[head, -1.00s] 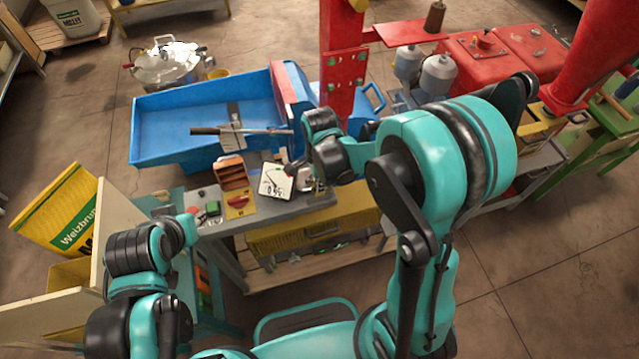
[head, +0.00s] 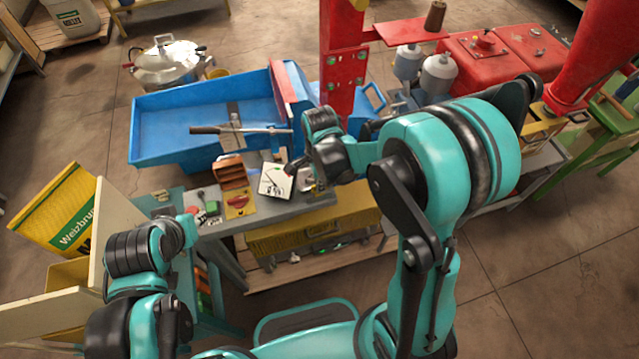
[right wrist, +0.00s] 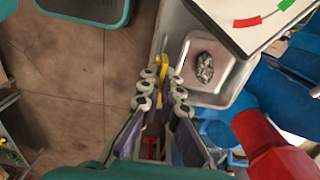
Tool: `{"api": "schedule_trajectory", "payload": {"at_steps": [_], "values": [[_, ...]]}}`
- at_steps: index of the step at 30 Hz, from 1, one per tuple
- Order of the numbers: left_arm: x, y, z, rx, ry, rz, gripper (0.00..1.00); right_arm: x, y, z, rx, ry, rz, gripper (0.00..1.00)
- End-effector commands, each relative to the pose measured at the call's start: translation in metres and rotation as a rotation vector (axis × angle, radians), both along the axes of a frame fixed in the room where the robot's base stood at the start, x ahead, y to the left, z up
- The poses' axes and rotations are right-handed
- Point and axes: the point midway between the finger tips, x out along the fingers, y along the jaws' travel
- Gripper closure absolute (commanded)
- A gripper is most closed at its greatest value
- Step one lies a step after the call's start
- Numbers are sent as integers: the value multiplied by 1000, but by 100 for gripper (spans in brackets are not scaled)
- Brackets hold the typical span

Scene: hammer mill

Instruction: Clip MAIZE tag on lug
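No tag with readable MAIZE lettering shows, and I cannot make out the lug. A small yellow piece (right wrist: 161,67) lies at the fingertips of my right gripper (right wrist: 160,88) in the right wrist view, beside a pale tray. The fingers stand apart, with a gap between their pads; I cannot tell whether they touch the piece. In the head view my right gripper (head: 297,170) is over the grey bench, by the white dial card (head: 276,181). My left gripper (head: 190,222) is near the bench's left end; its fingers are too hidden to judge.
The pale tray (right wrist: 205,72) holds a dark lump. On the bench (head: 292,211) are a brown wooden box (head: 232,171), a yellow plate (head: 240,212) with a red piece, and a green item (head: 212,208). A blue trough (head: 180,128) and red post (head: 343,75) stand behind.

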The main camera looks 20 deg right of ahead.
Motion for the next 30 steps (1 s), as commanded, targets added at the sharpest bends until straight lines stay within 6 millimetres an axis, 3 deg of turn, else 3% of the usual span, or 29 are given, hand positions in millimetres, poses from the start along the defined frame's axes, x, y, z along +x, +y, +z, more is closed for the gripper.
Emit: {"api": "schedule_trajectory", "payload": {"at_steps": [30], "values": [[0, 0, -5, 0, 0, 0, 71, 0, 0, -6, 0, 0, 0, 100]]}}
